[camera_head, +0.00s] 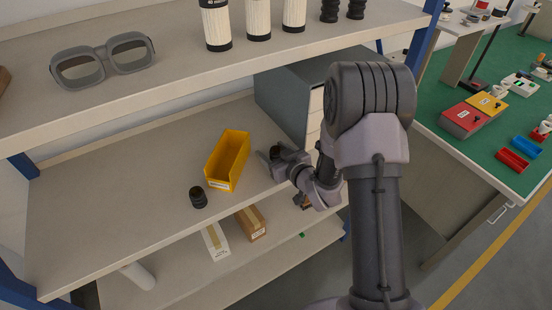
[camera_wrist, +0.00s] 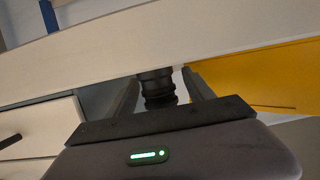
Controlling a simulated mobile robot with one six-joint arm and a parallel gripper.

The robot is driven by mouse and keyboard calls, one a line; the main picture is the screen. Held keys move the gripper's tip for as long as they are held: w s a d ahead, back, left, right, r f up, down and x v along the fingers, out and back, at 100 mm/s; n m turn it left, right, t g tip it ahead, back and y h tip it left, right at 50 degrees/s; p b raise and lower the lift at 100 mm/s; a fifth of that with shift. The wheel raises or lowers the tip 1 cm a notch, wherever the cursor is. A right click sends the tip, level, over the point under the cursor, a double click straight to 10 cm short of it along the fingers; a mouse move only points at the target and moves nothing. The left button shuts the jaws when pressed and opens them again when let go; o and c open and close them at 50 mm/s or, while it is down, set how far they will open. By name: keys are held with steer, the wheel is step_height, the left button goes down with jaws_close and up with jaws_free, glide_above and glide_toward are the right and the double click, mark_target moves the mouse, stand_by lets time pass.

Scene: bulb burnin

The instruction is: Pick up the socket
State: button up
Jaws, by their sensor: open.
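A black ribbed cylinder, which looks like the socket (camera_wrist: 158,88), stands between the two fingers of my gripper (camera_wrist: 160,92) in the wrist view. The fingers are open, with a gap visible on each side of it. In the head view, my gripper (camera_head: 270,157) is over the middle shelf, just right of the yellow bin, with a dark round top (camera_head: 277,152) at its fingers. A second short black cylinder (camera_head: 198,197) stands apart, near the shelf's front edge and left of the bin. The lower part of the socket is hidden by my gripper in the wrist view.
The yellow bin (camera_head: 236,150) is close to the left of my gripper, and a grey drawer cabinet (camera_head: 290,95) is close behind right. The upper shelf (camera_head: 180,75) overhangs, holding goggles (camera_head: 103,62) and white cylinders (camera_head: 258,20). The middle shelf's left is clear.

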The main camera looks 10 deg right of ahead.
steer(key=shift+w+a+f, duration=0.1)
steer(key=shift+w+f, duration=0.05)
steer(key=shift+w, duration=0.25)
jaws_close()
